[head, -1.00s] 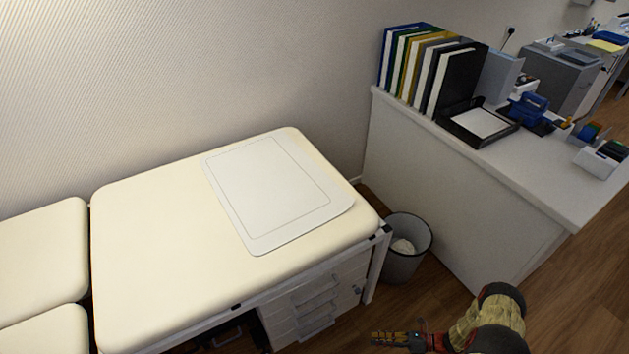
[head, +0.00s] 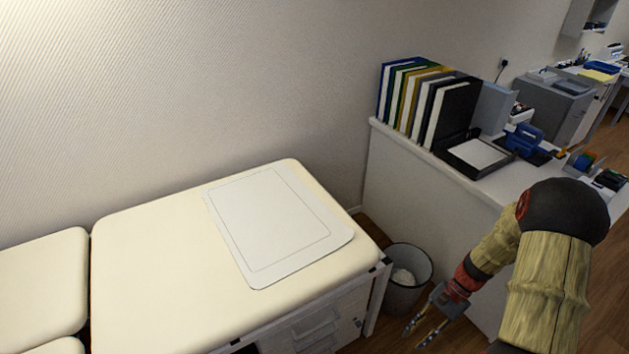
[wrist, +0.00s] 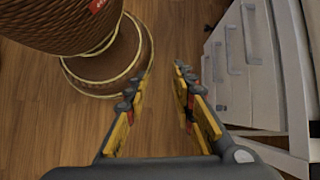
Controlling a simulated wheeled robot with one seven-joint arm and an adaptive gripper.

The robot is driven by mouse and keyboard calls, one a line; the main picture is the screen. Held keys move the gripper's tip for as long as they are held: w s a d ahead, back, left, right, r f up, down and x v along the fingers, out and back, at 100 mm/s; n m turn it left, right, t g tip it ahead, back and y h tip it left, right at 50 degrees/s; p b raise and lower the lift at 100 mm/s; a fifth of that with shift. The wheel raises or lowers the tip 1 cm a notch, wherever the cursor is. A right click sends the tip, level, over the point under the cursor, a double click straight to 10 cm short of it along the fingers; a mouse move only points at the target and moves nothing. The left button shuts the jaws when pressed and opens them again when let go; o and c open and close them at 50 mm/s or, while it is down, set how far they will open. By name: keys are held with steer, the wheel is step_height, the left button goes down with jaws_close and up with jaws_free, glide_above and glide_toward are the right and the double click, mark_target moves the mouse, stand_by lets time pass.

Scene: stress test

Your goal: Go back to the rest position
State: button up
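My gripper (head: 419,333) hangs in front of the waste bin and the side of the white counter in the head view. In the wrist view my gripper (wrist: 160,82) points down with its two yellow-and-grey fingers apart. Nothing is between them, and wooden floor shows through the gap. My arm is bent at the right of the head view, with its black joint high in front of the counter.
A cream padded couch (head: 150,270) bears a white mat (head: 275,215). A waste bin (head: 408,290) stands between couch and counter (head: 400,180). Folders (head: 428,105) and a black tray (head: 475,155) stand on the counter. White drawers (wrist: 240,65) are right of my gripper.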

steer(key=s+a+r+n+t+h+p, duration=0.1)
steer(key=s+a+r+n+t+h, duration=0.1)
steer(key=r, duration=1.1)
steer(key=s+a+r+n+t+h+p, duration=0.2)
steer(key=s+a+r+n+t, duration=0.2)
steer(key=r, duration=1)
steer(key=s+a+r+n+t+h+p, duration=0.1)
steer(key=s+a+r+n+t+h, duration=0.1)
steer(key=r, duration=1.2)
steer(key=s+a+n+t, duration=0.1)
steer(key=s+a+n, duration=0.1)
steer(key=s+n, duration=0.1)
steer(key=shift+s+a, duration=0.25)
steer(key=shift+s, duration=0.55)
steer(key=shift+r, duration=0.15)
